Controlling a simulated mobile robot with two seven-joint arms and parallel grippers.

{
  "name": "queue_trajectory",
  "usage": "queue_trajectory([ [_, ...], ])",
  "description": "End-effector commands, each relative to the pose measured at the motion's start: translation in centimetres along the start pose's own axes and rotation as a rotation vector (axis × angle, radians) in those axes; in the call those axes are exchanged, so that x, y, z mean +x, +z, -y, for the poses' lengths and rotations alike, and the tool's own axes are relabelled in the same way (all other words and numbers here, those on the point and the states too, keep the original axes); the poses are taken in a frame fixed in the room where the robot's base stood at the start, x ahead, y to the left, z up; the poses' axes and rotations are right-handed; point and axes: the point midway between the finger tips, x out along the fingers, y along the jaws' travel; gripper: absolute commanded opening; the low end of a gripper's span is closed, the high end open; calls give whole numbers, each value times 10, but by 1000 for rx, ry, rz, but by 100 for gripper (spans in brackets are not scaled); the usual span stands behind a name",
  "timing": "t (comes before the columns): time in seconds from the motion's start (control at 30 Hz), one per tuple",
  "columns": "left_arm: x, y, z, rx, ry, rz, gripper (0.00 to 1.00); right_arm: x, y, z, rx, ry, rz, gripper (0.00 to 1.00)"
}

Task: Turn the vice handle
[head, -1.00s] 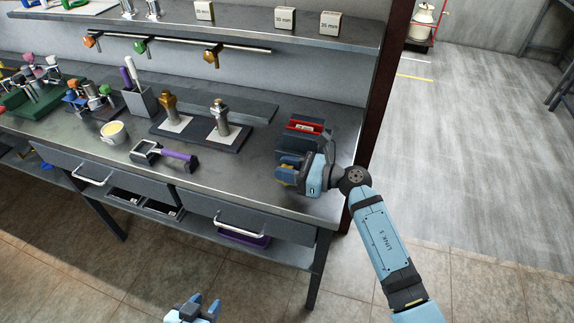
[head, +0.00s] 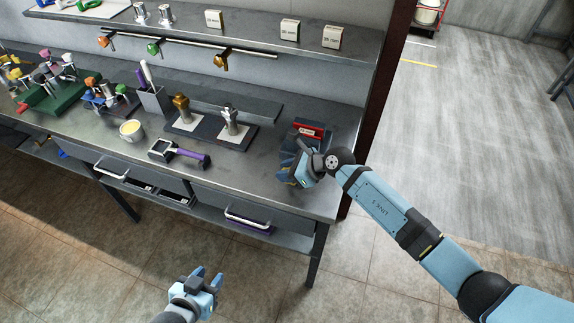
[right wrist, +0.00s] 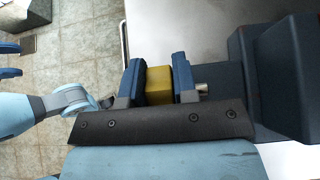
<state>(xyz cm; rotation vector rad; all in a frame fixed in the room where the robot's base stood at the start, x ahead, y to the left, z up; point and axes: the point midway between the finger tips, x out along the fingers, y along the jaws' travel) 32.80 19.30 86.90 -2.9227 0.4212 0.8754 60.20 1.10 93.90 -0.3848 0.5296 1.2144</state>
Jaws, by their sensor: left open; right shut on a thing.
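The vice (head: 304,140) is a dark blue block with red at its top, near the right end of the workbench. My right gripper (head: 288,166) is at the front of it in the head view and hides part of it. In the right wrist view, my right gripper (right wrist: 159,86) is shut on a yellow block-like handle part (right wrist: 158,84), with a finger on each side. A short metal shaft shows beside it, towards the dark body of the vice (right wrist: 275,75). My left gripper (head: 208,282) is open and empty, low in front of the bench.
A purple-handled tool (head: 180,152) lies on the workbench (head: 240,172) left of the vice. A cup (head: 132,130) stands further left. A shelf (head: 260,45) runs above. Open floor lies to the right.

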Motion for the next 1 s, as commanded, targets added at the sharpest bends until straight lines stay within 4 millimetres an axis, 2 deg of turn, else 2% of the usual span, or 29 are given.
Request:
queue_trajectory([
  [0.4,0,3,1,0,-3,6,43,0,0,0,1,0,-7,3],
  [0.43,0,3,1,0,-3,6,43,0,0,0,1,0,-7,31],
  [0.5,0,3,2,0,-4,6,43,0,0,0,0,0,-7,47],
  [0.53,0,3,2,0,-4,6,43,0,0,0,0,0,-7,52],
  [0.83,0,1,2,0,-4,3,43,-2,0,0,0,0,-7,52],
  [1.0,1,2,1,0,-3,0,43,-20,-1,1,-2,-2,-8,52],
])
